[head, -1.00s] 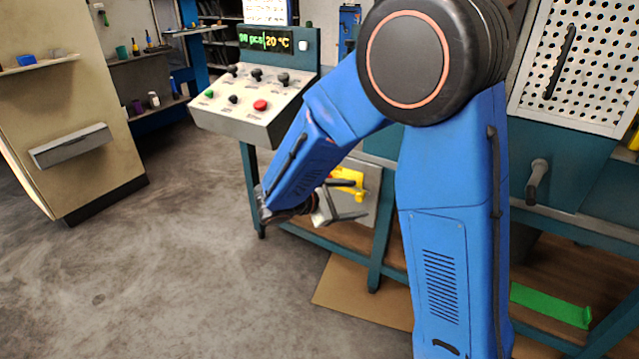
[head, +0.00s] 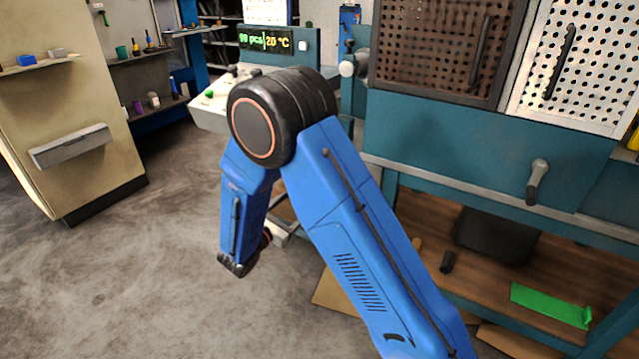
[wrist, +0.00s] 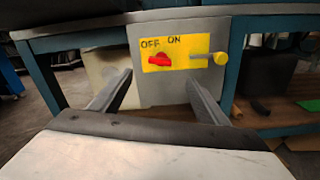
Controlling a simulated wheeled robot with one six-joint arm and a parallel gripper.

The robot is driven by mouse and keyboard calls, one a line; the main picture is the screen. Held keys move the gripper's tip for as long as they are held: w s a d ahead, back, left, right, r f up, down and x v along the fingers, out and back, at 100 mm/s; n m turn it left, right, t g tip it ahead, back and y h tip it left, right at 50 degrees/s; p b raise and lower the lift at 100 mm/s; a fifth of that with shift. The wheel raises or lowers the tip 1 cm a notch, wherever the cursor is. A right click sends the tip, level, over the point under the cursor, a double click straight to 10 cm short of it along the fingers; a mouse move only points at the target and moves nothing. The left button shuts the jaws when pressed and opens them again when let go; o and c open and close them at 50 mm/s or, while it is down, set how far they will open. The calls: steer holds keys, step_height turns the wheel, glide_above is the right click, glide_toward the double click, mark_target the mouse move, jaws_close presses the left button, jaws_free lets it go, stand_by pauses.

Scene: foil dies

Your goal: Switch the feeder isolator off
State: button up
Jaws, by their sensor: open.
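The feeder isolator is a grey box (wrist: 178,93) under the bench edge in the wrist view. It has a yellow plate (wrist: 180,68) marked OFF and ON. A red piece (wrist: 159,59) sits below the word OFF. A pale lever with a yellow round end (wrist: 220,58) sits right of and below ON. My gripper (wrist: 160,77) is open and empty in the wrist view. Its two fingers point toward the box, one at each side, and nothing is between them. I cannot tell the exact gap. In the head view my arm hides the yellow plate.
The bench (head: 480,190) has teal legs and a brown lower shelf. A control panel (head: 207,110) stands at its left, partly behind my arm. A green piece (head: 551,305) and a dark bin (head: 497,234) lie on the shelf. The grey floor (head: 130,270) at left is clear.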

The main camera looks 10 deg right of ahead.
steer(key=x, duration=1.5)
steer(key=shift+w+d, duration=0.2)
